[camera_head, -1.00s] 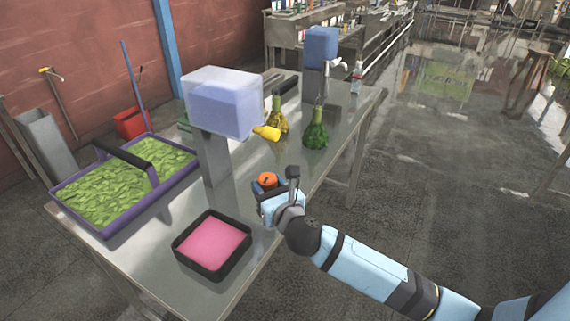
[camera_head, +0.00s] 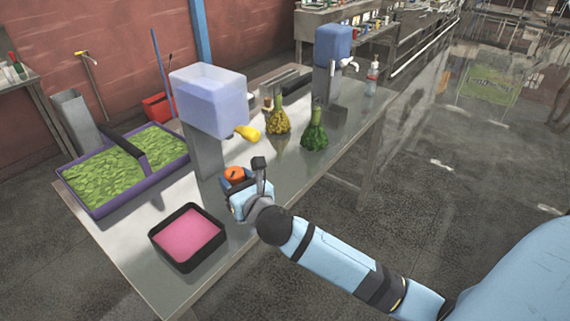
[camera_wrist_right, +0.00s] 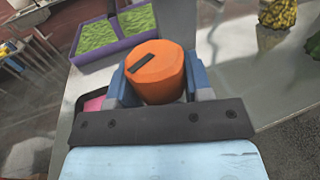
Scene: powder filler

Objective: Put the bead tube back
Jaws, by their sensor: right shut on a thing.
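My right gripper (camera_head: 236,180) is shut on an orange-topped piece (camera_head: 236,173), which I take to be the bead tube. In the right wrist view, its orange top with a dark slot (camera_wrist_right: 155,72) sits between the blue fingers of my right gripper (camera_wrist_right: 160,88). Its lower part is hidden by the fingers and gripper body. The gripper is over the table's near side, beside the post of the clear bin dispenser (camera_head: 210,98). I cannot tell whether the tube touches the table. My left gripper is not in view.
A black tray of pink material (camera_head: 187,236) lies at the table's front. A purple tray of green pieces (camera_head: 95,212) is at the left. Bare metal table (camera_head: 285,172) lies between.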

